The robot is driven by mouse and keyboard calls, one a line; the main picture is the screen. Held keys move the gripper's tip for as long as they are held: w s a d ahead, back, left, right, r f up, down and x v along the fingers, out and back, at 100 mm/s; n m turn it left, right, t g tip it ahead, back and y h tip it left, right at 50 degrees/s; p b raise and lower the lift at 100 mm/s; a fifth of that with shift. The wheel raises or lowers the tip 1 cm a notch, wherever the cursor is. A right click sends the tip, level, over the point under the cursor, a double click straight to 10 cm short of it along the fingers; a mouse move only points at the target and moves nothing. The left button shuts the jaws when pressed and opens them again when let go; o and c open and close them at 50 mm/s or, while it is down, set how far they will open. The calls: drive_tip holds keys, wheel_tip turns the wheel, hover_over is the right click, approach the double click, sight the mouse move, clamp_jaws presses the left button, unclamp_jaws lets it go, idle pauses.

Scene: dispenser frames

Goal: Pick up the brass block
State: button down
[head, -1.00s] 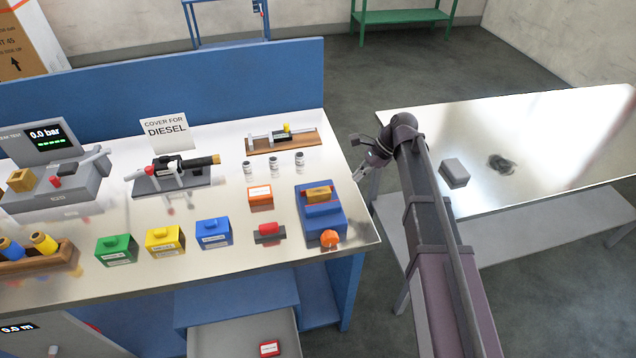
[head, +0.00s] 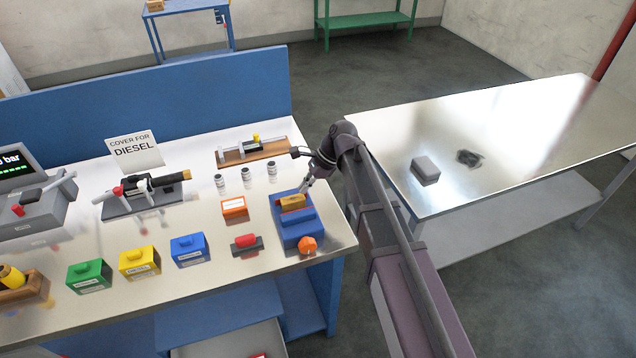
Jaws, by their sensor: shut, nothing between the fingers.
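A brass-coloured block (head: 292,202) sits in the top of a blue vise-like fixture (head: 298,232) near the right end of the bench. The fixture has an orange knob (head: 308,244) at its front. My gripper (head: 305,186) is just above and behind the block, slightly to its right, pointing down toward it. Its fingers are small in the picture and look shut and empty. I cannot tell whether the fingertips touch the block. Another small tan block (head: 155,5) lies on the blue stand at the back, partly cut by the frame's top edge.
The metal bench (head: 215,275) also holds an orange box (head: 234,208), a red-handled item (head: 246,242), several small cylinders and green, yellow and blue boxes. A second metal table (head: 520,115) at right holds a grey block (head: 425,170). The floor between them is partly clear.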

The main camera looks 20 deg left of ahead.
sight(288, 200)
drive_tip(key=s+a, duration=0.1)
drive_tip(key=s+a+f, duration=0.1)
drive_tip(key=a, duration=0.1)
drive_tip(key=shift+s+b, duration=0.3)
drive_tip(key=shift+b, duration=0.1)
drive_tip(key=shift+f+b, duration=0.25)
drive_tip(key=shift+b, duration=0.05)
drive_tip(key=shift+s+d, duration=0.1)
drive_tip(key=shift+w+d, duration=1.65)
drive_tip(key=shift+d, duration=0.25)
